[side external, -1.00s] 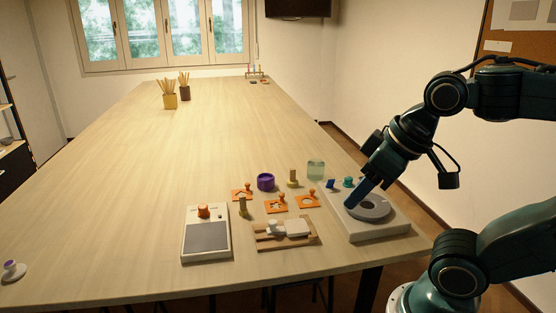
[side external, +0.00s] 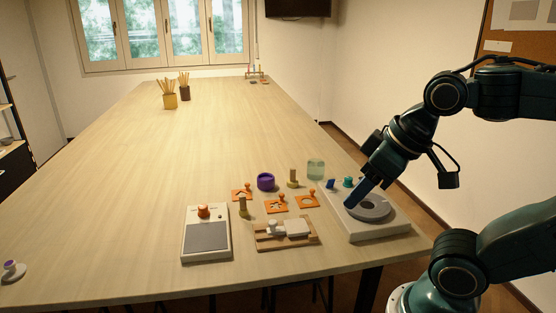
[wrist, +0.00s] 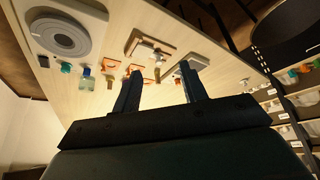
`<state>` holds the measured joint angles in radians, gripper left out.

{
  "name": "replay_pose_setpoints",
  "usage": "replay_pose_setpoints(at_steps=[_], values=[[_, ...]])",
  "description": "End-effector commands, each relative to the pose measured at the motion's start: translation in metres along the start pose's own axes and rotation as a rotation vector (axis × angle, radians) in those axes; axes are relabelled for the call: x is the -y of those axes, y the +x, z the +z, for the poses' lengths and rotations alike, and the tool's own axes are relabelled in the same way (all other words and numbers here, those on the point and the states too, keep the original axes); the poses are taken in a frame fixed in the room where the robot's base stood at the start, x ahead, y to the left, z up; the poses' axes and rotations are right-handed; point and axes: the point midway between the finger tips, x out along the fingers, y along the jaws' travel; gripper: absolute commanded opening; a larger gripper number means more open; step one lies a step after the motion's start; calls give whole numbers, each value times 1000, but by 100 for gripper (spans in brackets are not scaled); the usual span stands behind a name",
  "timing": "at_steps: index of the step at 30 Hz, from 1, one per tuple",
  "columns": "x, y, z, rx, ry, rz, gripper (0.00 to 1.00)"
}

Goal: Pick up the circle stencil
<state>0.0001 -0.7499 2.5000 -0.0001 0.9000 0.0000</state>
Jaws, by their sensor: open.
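Several flat orange stencils lie on the table left of my arm in the side view: a left one (side external: 242,194), a middle one (side external: 276,206) and a right one (side external: 307,200). Their cut-outs are too small to tell which is the circle stencil. Small orange pieces show in the wrist view (wrist: 111,65), partly hidden near my fingers. My gripper (side external: 353,200) points down and left at the near-left part of the grey wheel (side external: 374,207), right of the stencils. In the wrist view my gripper (wrist: 160,72) has its fingers apart with nothing held between them.
The wheel sits on a white base (side external: 376,230). A scale-like box (side external: 207,237) and a wooden jig (side external: 287,235) stand at the front. A purple jar (side external: 265,182), a glass jar (side external: 316,170) and small stamps stand around the stencils. The table's middle is clear.

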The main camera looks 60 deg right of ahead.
Motion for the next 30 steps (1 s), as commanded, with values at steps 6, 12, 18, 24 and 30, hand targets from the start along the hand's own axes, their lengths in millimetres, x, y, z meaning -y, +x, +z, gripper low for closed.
replay_pose_setpoints(at_steps=[6, 12, 18, 24, 30], values=[[0, 0, 0, 0, 0, 0, 68], [0, 0, 0, 0, 0, 0, 80], [0, 0, -1, 2, -3, 1, 80], [-4, 0, -12, 24, -35, 9, 80], [-14, 4, -38, 78, -117, 22, 80]])
